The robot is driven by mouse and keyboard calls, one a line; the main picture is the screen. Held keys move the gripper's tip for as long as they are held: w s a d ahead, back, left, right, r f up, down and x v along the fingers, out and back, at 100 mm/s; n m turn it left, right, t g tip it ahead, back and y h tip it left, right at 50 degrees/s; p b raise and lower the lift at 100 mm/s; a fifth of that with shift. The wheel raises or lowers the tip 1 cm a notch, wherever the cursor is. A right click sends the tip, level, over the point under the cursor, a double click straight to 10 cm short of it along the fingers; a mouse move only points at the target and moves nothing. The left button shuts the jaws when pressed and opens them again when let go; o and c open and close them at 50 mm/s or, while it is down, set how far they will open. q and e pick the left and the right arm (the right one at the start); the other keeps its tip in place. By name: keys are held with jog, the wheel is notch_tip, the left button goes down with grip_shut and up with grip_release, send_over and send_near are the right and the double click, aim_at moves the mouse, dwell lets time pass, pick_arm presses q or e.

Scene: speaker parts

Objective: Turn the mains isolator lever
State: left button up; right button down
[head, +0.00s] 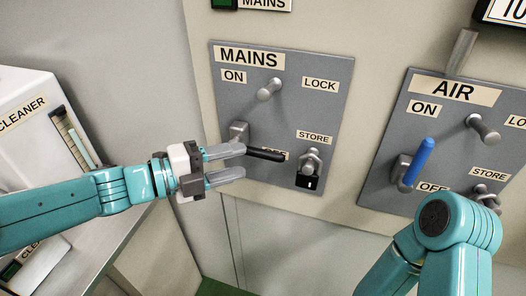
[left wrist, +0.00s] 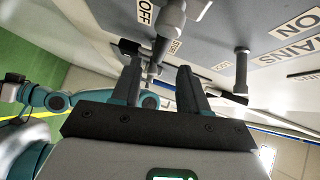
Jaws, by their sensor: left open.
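The mains isolator lever has a grey mount (head: 239,131) on the grey MAINS panel (head: 335,90) and a black handle (head: 266,155). The handle points right and slightly down, partly covering a label below the mount. My left gripper (head: 243,161) is open, its fingers pointing right at the lever. In the head view its upper finger overlaps the handle's left end; I cannot tell whether they touch. The left wrist view shows the two fingers apart (left wrist: 158,72), with grey and black fittings beyond them. My right gripper is out of view.
A grey peg (head: 269,89) sticks out near LOCK, and a black padlock (head: 308,182) hangs at STORE. The AIR panel (head: 440,125) with a blue lever (head: 418,161) is at right. A white cleaner unit (head: 35,125) stands at left.

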aim_at(258, 156)
pick_arm(q)
jog(key=x, duration=0.7)
jog(key=shift+w+f, duration=0.1)
jog(key=shift+w, duration=0.1)
grip_shut()
